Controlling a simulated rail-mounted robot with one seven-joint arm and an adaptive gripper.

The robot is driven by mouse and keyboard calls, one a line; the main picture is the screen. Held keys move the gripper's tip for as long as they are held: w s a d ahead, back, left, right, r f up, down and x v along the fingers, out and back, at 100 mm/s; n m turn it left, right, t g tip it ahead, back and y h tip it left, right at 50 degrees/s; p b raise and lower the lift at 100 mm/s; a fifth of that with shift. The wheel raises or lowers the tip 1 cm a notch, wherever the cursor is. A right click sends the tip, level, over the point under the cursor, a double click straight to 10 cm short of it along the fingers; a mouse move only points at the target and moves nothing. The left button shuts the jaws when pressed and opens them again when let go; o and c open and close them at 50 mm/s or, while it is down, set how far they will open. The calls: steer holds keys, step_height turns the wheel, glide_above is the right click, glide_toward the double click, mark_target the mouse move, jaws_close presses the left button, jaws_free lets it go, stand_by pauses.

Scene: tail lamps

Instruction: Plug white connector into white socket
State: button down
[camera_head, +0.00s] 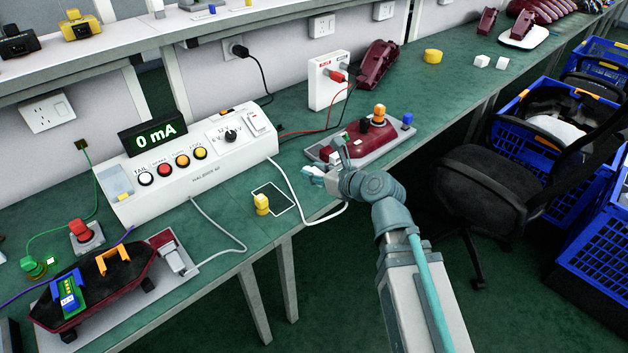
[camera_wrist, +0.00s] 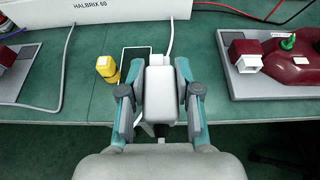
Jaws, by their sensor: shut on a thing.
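The white connector (camera_wrist: 159,95) is a rounded block between the fingers of my gripper (camera_wrist: 160,91) in the wrist view. The gripper is shut on it, and a white cable (camera_wrist: 171,36) runs from it. In the head view my gripper (camera_head: 322,173) is over the bench's front edge; the connector is hard to make out there. A dark red block with a white socket face (camera_wrist: 248,63) sits on the right-hand lamp fixture, right of the connector and apart from it. In the head view my gripper is in front of that fixture and the socket cannot be made out.
The tail lamp fixture (camera_head: 378,138) carries coloured plugs. A yellow connector (camera_head: 262,204) stands beside a marked rectangle (camera_head: 274,197). The white HALBRIX tester (camera_head: 195,165) stands behind. Another lamp fixture (camera_head: 95,285) is at left. An office chair (camera_head: 490,185) is at right.

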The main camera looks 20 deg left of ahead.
steer(key=b, duration=0.4)
steer(key=shift+s+d+f+b, duration=0.1)
steer(key=shift+s+f+b, duration=0.15)
steer(key=shift+b, duration=0.15)
steer(key=b, duration=0.2)
steer(key=shift+s+d+r+b, duration=0.15)
steer(key=shift+b, duration=0.25)
steer(key=b, duration=0.3)
steer(key=shift+s+d+r, duration=0.2)
steer(key=shift+s+d, duration=0.05)
steer(key=shift+s, duration=0.1)
steer(key=shift+s+d+r+b, duration=0.15)
steer(key=shift+d+b, duration=0.05)
steer(key=shift+b, duration=0.4)
steer(key=shift+r, duration=0.1)
steer(key=shift+r+p, duration=0.1)
steer(key=shift+p, duration=0.3)
steer(key=shift+w+a+r+p, duration=0.2)
steer(key=shift+p, duration=1)
steer(key=p, duration=0.5)
steer(key=shift+w+a+f, duration=0.1)
steer(key=shift+w+a, duration=0.25)
steer(key=shift+w, duration=0.05)
steer(key=shift+p, duration=0.85)
